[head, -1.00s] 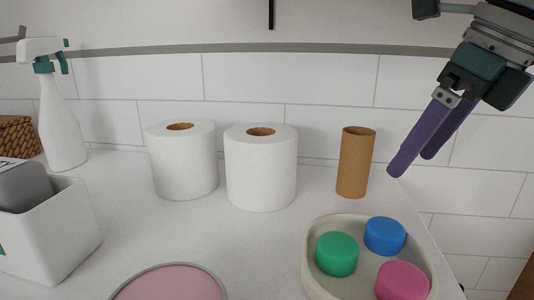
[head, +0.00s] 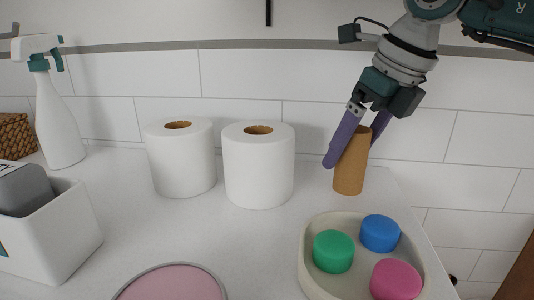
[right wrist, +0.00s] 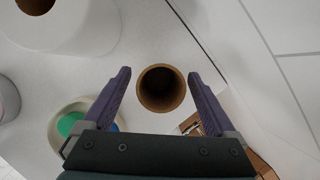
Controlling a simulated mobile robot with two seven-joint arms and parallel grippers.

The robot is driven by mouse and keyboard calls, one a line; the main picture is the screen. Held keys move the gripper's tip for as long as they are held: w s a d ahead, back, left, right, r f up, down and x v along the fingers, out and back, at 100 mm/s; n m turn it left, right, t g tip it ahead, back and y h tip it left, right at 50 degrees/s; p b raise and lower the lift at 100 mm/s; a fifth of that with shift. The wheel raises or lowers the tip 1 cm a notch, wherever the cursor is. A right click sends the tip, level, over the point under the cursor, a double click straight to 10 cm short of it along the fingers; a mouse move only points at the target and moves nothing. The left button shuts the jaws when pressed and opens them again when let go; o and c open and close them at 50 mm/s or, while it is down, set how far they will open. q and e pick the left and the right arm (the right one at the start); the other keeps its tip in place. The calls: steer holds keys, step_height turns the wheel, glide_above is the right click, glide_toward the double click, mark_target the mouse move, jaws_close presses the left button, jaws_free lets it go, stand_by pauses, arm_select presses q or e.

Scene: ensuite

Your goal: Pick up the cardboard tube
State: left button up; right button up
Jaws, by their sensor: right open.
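The cardboard tube (head: 350,172) is brown, hollow and stands upright on the white counter, right of the two toilet rolls. In the right wrist view its open top (right wrist: 162,88) lies between the fingertips. My right gripper (head: 352,150) is open, with its purple fingers on either side of the tube's upper part. In the right wrist view a gap shows between each finger and the tube. My left gripper is not in view.
Two white toilet rolls (head: 182,160) (head: 258,168) stand left of the tube. A pale tray (head: 312,268) with green, blue and pink round pieces sits in front of it. A spray bottle (head: 58,125), white bin (head: 70,235) and pink dish (head: 172,285) are further left. The counter's right edge is close to the tube.

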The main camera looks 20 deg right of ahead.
steer(key=shift+c, duration=0.3)
steer(key=c, duration=1.4)
